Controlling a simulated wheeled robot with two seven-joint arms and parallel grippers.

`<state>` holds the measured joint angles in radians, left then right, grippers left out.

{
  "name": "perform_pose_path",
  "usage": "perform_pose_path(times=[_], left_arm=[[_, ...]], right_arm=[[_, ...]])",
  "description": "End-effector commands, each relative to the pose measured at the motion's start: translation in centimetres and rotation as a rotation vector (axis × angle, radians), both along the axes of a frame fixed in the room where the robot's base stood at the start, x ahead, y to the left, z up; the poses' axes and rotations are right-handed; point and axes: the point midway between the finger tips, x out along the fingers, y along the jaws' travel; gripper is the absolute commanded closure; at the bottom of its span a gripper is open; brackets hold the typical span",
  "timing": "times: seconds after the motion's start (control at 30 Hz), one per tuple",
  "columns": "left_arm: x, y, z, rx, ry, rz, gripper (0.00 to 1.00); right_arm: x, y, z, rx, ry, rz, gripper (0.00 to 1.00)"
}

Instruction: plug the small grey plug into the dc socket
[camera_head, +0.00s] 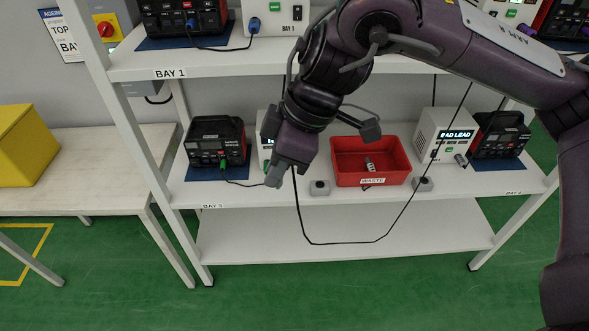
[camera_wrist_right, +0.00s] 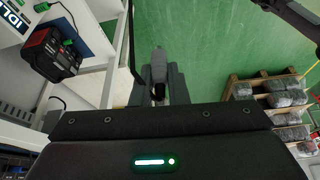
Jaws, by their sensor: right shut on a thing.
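My right gripper (camera_head: 277,178) hangs in front of the lower shelf, left of the red bin. It is shut on the small grey plug, which shows between the fingers in the right wrist view (camera_wrist_right: 158,66). A black cable (camera_head: 340,243) hangs in a loop from near this gripper and rises to the right. A black and red power station (camera_head: 215,142), also in the right wrist view (camera_wrist_right: 50,54), stands left of the gripper with a green plug (camera_head: 222,163) at its front. I cannot make out which opening is the dc socket. My left gripper is not in view.
A red waste bin (camera_head: 391,180) holds a small grey item. Two small grey blocks (camera_head: 320,187) sit at the shelf's front edge. A white box reading BAD LEAD (camera_head: 447,135) and another power station (camera_head: 500,140) stand right. A white box (camera_head: 264,150) is partly hidden behind my arm.

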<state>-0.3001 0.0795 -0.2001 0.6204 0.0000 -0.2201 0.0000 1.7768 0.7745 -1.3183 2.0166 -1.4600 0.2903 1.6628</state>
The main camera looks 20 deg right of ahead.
Motion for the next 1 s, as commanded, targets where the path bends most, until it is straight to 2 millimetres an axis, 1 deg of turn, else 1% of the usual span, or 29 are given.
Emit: perform_pose_path(times=[0.03,0.2,0.3,0.4,0.6,0.87,1.0], left_arm=[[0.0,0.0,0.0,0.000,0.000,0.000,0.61],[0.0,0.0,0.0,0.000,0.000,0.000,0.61],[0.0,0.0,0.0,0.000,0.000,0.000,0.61],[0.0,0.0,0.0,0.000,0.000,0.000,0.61],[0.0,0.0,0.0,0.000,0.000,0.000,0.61],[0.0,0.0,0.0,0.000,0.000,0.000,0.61],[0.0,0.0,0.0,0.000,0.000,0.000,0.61]], right_arm=[[0.7,1.1,0.0,-0.001,0.001,-0.029,1.00],[3.3,4.3,0.0,-0.001,0.000,-0.156,1.00],[4.5,5.7,0.0,0.000,-0.001,-0.217,1.00],[5.4,6.7,0.0,0.000,0.000,-0.261,1.00],[6.1,7.4,0.0,0.000,0.000,-0.296,1.00],[6.1,7.4,0.0,0.000,0.000,-0.296,1.00],[6.0,7.2,-0.2,0.000,0.001,-0.266,1.00]])
